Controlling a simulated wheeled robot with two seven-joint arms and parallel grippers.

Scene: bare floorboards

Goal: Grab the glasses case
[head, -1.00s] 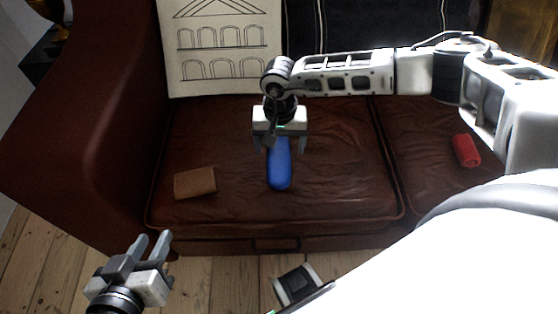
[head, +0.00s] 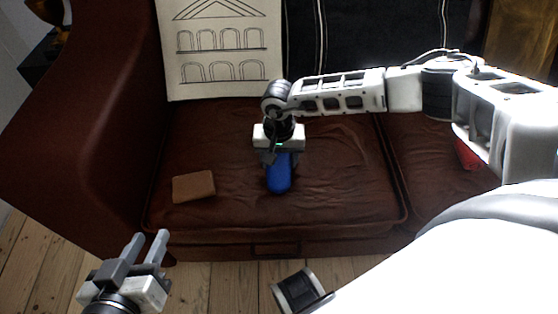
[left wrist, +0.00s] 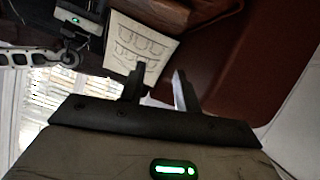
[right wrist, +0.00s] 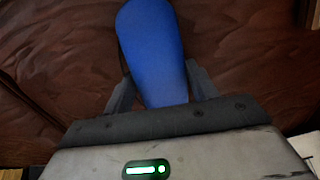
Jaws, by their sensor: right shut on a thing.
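The blue glasses case (head: 279,178) lies lengthwise on the brown leather sofa seat, pointing toward me. My right gripper (head: 279,158) is over its far end, with the fingers down on both sides of it. In the right wrist view the blue case (right wrist: 152,50) runs between the two fingers (right wrist: 158,88), which are shut on it. Its near end there is hidden by the gripper body. My left gripper (head: 150,248) is open and empty in front of the sofa at the lower left; its spread fingers also show in the left wrist view (left wrist: 160,85).
A tan wallet-like item (head: 194,187) lies on the seat left of the case. A red object (head: 467,154) on the right cushion is mostly hidden by my right arm. A drawing of arches (head: 222,50) leans on the backrest. The sofa arm (head: 90,130) rises at left.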

